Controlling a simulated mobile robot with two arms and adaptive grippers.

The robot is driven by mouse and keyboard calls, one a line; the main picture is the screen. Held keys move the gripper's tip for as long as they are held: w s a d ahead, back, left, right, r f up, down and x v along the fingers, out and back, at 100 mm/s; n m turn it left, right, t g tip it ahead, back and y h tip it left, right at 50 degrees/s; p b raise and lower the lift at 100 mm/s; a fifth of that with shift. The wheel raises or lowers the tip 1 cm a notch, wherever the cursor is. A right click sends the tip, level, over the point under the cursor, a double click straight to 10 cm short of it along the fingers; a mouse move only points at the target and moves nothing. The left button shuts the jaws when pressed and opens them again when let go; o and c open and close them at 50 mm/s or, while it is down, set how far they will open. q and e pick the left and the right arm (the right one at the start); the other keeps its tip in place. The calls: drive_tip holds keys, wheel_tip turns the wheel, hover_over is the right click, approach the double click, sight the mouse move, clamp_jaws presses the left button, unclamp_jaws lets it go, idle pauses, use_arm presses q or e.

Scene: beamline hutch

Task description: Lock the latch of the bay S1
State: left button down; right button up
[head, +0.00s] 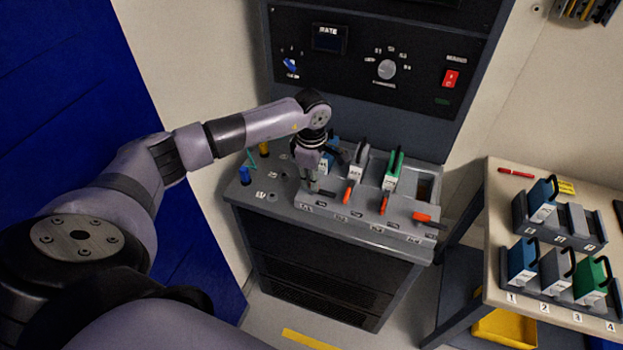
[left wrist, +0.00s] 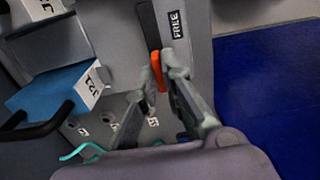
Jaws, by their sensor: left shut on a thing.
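My left gripper (head: 315,188) is at the front of the leftmost bay of the console's bay block (head: 365,225). It is shut on the orange-tipped latch (left wrist: 157,68), which sits between its fingers in the left wrist view (left wrist: 155,85). A dark bar runs from the orange tip beside a label reading FREE (left wrist: 177,24). A blue cassette (left wrist: 50,95) stands near the gripper, and it also shows in the head view (head: 334,143), partly hidden by the gripper. The bay labels are too small to read in the head view. My right gripper is not in view.
Grey (head: 357,165) and green (head: 394,168) cassettes stand in the bays to the right, with orange latches (head: 384,203) in front. A control panel (head: 350,58) rises behind. A side table (head: 500,175) at right holds more cassettes. A blue wall panel (head: 60,90) is at left.

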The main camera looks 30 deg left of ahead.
use_arm(q)
drive_tip(key=n+b, duration=0.2)
drive_tip(key=n, duration=0.1)
drive_tip(key=shift+f+n+b, duration=0.15)
drive_tip(key=shift+n+b, duration=0.15)
drive_tip(key=shift+b, duration=0.05)
drive_tip(key=n+b, duration=0.2)
drive_tip(key=n, duration=0.3)
drive_tip(key=shift+b, duration=0.35)
drive_tip(key=n+b, duration=0.1)
drive_tip(key=n, duration=0.4)
drive_tip(key=shift+n+b, duration=0.65)
drive_tip(key=shift+n, duration=1.25)
drive_tip(key=c, duration=1.7)
unclamp_jaws()
